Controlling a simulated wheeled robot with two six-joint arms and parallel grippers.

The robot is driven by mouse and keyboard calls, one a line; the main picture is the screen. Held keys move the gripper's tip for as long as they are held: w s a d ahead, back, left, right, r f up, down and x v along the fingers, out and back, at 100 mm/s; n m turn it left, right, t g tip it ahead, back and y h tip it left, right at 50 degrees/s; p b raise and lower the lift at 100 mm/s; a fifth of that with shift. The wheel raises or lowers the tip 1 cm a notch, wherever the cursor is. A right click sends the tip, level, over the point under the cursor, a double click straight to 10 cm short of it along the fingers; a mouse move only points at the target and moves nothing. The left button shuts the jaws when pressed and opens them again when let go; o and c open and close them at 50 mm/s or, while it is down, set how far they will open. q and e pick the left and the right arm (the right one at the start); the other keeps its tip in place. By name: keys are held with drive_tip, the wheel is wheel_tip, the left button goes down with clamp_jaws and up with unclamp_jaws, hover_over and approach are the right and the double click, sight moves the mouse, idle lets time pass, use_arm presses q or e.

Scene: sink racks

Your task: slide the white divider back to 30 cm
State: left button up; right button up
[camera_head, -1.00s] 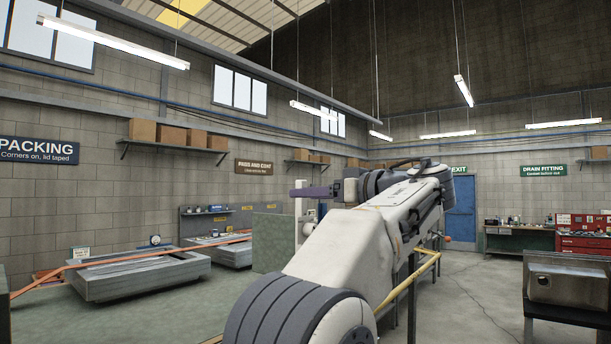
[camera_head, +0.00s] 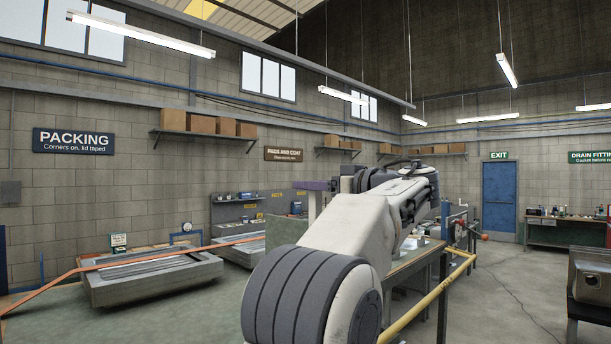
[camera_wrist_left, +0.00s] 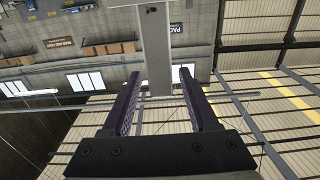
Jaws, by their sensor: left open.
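My left gripper (camera_head: 314,186) is raised at the far end of my arm, its dark purple fingers pointing left in the head view. In the left wrist view the left gripper (camera_wrist_left: 160,74) is open, its two fingers apart. A pale, narrow upright panel (camera_wrist_left: 155,45) shows between and beyond the fingertips; it may be the white divider, but I cannot tell for sure. I cannot tell whether it touches a finger. In the head view a pale upright piece (camera_head: 312,208) stands just below the fingertips. No scale marks are readable. My right gripper is not in view.
A yellow rail (camera_head: 428,297) runs along the bench beside my arm. A grey tray-like frame (camera_head: 150,280) lies at the left, with an orange bar (camera_head: 140,258) across it. A steel sink (camera_head: 590,272) stands at the right edge.

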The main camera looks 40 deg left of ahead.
use_arm(q)
drive_tip(key=shift+a+p, duration=0.35)
drive_tip(key=shift+a, duration=0.95)
clamp_jaws()
idle(0.5)
